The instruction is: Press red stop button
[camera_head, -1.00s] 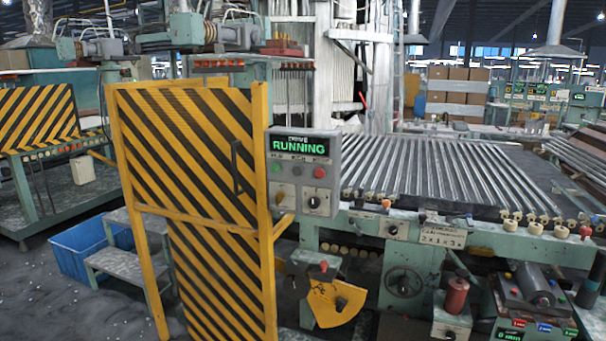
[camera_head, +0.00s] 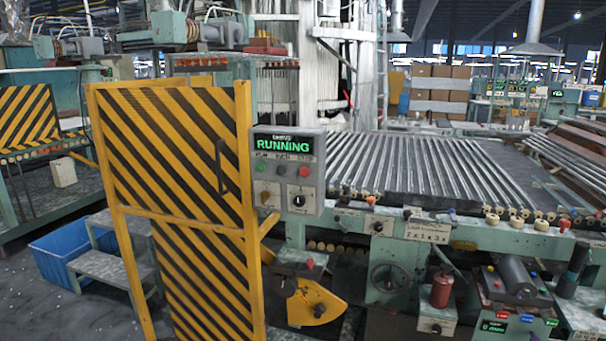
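The red stop button (camera_head: 304,171) is on the right of a grey control panel (camera_head: 288,185) in the head view. A green button (camera_head: 261,166) and a dark button (camera_head: 282,169) sit in the same row to its left. The panel's display (camera_head: 283,145) reads "RUNNING" in green. Two knobs are below the buttons, one of them dark (camera_head: 299,201). The panel is mounted beside a yellow-and-black striped gate (camera_head: 185,160). Neither of my grippers is in view.
A blue bin (camera_head: 60,252) and grey steps (camera_head: 105,265) stand left of the gate. Grey floor (camera_head: 40,310) shows at the lower left. A red cylinder (camera_head: 442,288) stands in front of the bed.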

